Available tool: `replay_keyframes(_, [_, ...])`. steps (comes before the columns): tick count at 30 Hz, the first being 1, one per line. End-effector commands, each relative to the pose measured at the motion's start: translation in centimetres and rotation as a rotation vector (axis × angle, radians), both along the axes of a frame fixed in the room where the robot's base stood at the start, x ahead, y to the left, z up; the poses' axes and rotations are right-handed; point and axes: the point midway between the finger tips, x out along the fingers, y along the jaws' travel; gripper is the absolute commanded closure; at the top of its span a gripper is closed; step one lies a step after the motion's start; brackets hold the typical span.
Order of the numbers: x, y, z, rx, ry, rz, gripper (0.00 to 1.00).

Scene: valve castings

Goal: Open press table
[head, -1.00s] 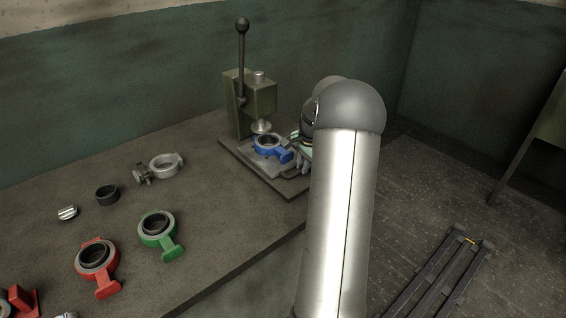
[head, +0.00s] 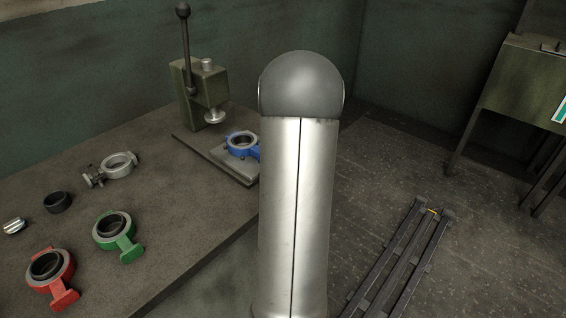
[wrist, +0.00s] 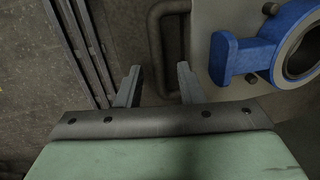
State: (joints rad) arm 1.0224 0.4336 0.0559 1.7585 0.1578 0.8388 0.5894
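The press table is a flat grey plate (head: 232,162) on the press base, out in front of the ram (head: 213,116). A blue valve casting (head: 241,142) sits on it, clear of the ram in the head view. In the wrist view the plate (wrist: 203,60) and the blue casting (wrist: 250,55) fill the upper right. The table's dark bar handle (wrist: 155,45) stands left of the plate. My gripper (wrist: 158,72) has its fingers apart, with the handle showing between them and gaps at both sides. My arm hides the gripper in the head view.
The green press (head: 196,92) has a tall lever (head: 185,50). Green (head: 115,232) and red (head: 50,272) castings, a grey casting (head: 118,165) and a black ring (head: 57,202) lie on the bench left. Dark rails (head: 400,255) run along the floor right; a green cabinet (head: 525,80) stands beyond.

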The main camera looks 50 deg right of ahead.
Motion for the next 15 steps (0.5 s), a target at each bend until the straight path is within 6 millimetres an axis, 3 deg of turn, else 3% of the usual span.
replay_keyframes(8, [-0.2,0.0,1.2,-0.002,-0.001,0.000,0.66])
replay_keyframes(15, [-1.1,0.1,6.3,-0.005,-0.004,-0.001,0.66])
